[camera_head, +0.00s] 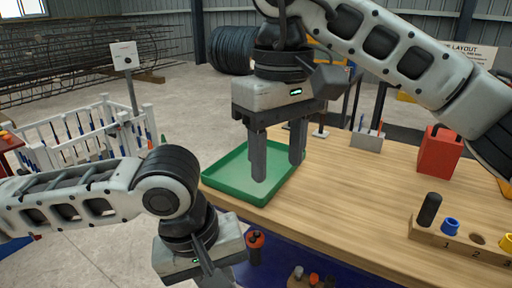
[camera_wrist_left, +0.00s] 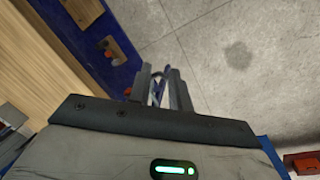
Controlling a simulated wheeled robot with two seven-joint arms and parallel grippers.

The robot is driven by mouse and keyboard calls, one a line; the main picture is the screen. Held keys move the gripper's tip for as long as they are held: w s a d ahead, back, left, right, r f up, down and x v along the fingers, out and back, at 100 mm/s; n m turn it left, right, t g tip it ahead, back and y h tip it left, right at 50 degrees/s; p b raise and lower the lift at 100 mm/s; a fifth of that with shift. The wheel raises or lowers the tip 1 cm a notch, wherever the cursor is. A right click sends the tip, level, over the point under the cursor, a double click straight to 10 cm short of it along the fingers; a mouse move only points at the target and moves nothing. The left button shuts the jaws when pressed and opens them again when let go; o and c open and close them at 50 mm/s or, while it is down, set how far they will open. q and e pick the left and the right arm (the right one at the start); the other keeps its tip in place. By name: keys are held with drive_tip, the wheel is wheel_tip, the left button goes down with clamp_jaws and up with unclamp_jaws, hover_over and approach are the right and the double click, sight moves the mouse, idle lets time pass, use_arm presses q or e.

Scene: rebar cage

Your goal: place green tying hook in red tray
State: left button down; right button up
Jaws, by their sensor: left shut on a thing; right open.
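My left gripper (camera_wrist_left: 161,74) is shut on a thin, bluish and pale thing (camera_wrist_left: 158,92). Its colour and shape are too small to tell, so I cannot say whether it is the green tying hook. In the head view my left wrist is low at the bottom centre, in front of the bench. My right gripper (camera_head: 278,168) is open and empty above the green tray (camera_head: 225,188). A red box-like thing (camera_head: 9,142), possibly the red tray, is cut off at the left edge. A red thing also shows at the lower right of the left wrist view (camera_wrist_left: 303,163).
The wooden bench (camera_head: 340,205) bears a red box (camera_head: 438,152) and a numbered block (camera_head: 465,243). A blue surface below it (camera_head: 345,275) holds small items. A white rack (camera_head: 85,140) with several blue rods stands left. Concrete floor lies between rack and bench.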

use_arm(q)
drive_tip(key=w+a+f+m, duration=0.1)
drive_tip(key=w+a+f, duration=0.1)
drive_tip(key=a, duration=0.4)
drive_tip(key=w+a+f+m, duration=0.1)
drive_tip(key=w+a+m, duration=0.1)
drive_tip(key=a, duration=0.5)
drive_tip(key=shift+a+f+g, duration=0.15)
drive_tip(key=shift+f+g, duration=0.15)
drive_tip(key=shift+f, duration=0.1)
